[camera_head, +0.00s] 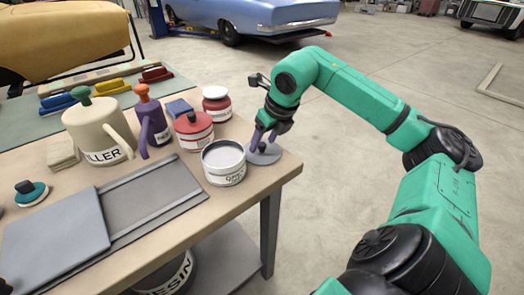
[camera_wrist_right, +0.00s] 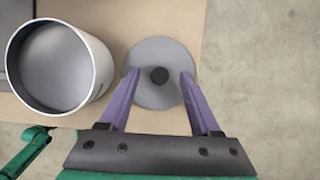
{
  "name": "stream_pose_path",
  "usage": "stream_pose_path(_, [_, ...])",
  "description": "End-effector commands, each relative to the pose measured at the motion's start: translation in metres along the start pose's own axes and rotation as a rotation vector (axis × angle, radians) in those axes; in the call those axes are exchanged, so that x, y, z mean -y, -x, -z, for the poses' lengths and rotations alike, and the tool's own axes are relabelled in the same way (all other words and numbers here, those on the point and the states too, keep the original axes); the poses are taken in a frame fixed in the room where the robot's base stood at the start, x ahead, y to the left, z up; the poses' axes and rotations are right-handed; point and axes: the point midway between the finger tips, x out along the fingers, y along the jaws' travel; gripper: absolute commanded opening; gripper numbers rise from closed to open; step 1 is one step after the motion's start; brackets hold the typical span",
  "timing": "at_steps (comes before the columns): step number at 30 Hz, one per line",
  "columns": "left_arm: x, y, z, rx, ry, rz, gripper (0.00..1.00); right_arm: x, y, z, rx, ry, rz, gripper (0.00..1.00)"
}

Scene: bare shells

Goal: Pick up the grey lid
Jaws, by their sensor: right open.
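The grey lid (camera_head: 266,157) is a flat round disc lying on the table near its right corner, just right of an open white can (camera_head: 224,168). In the right wrist view the lid (camera_wrist_right: 160,52) shows a dark round knob (camera_wrist_right: 160,75) at its middle. My right gripper (camera_head: 263,140) is over the lid, pointing down. In the wrist view its two purple fingers (camera_wrist_right: 160,80) are apart, one on each side of the knob, with gaps between. The can (camera_wrist_right: 60,66) also shows there, open and grey inside. My left gripper is not in view.
A red-lidded can (camera_head: 193,131) and a smaller red jar (camera_head: 217,104) stand behind the open can. A purple bottle (camera_head: 152,122) and a cream filler jug (camera_head: 98,130) stand further left. A grey tray (camera_head: 150,190) lies in front. The table edge is close to the lid.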

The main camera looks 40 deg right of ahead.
Motion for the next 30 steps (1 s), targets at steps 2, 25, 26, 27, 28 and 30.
stream_pose_path(2, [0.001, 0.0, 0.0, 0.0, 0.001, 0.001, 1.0, 0.0, -0.006, 0.0, 0.002, 0.0, -0.001, 0.64])
stream_pose_path(25, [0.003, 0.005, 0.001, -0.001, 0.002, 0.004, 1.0, 0.0, 0.003, -0.004, 0.002, -0.001, -0.001, 0.0])
stream_pose_path(26, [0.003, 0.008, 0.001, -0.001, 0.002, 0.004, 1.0, 0.0, 0.006, -0.005, 0.004, -0.001, -0.001, 0.0])
stream_pose_path(27, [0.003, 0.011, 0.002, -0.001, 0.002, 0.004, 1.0, 0.0, 0.012, -0.008, 0.005, -0.001, -0.002, 0.0])
stream_pose_path(28, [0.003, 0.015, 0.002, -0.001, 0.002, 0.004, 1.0, 0.0, 0.018, -0.011, 0.005, -0.002, -0.002, 0.0])
stream_pose_path(30, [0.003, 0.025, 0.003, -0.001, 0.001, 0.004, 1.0, 0.0, 0.035, -0.018, 0.007, -0.002, -0.003, 0.0])
